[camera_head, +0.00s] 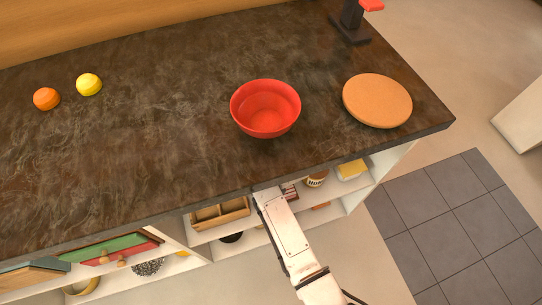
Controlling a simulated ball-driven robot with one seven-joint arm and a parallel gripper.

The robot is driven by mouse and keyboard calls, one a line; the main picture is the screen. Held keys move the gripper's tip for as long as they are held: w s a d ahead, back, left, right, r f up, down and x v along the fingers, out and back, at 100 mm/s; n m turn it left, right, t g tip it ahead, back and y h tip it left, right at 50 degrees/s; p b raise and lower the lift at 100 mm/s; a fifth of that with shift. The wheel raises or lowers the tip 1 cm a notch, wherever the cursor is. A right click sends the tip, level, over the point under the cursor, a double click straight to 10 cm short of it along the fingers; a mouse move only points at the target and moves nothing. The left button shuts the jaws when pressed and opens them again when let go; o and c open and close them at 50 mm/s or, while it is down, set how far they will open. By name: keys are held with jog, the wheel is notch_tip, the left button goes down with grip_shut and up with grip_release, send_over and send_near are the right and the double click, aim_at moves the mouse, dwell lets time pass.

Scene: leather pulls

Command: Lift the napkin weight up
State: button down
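I cannot make out a napkin weight for certain in the head view. My white arm reaches up from the bottom to the front edge of the dark counter, in front of the open shelves. Its far end meets the counter edge, and my gripper does not show there. I cannot see its fingers or whether it holds anything. Much of the shelf interior is hidden by the counter and my arm.
The dark counter (170,140) bears a red bowl (265,110), a round cork-coloured board (377,101), an orange (46,99) and a yellow fruit (89,85). Shelves below hold a wooden divided box (221,212), a labelled jar (316,179) and a yellow item (351,169). Floor is clear at right.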

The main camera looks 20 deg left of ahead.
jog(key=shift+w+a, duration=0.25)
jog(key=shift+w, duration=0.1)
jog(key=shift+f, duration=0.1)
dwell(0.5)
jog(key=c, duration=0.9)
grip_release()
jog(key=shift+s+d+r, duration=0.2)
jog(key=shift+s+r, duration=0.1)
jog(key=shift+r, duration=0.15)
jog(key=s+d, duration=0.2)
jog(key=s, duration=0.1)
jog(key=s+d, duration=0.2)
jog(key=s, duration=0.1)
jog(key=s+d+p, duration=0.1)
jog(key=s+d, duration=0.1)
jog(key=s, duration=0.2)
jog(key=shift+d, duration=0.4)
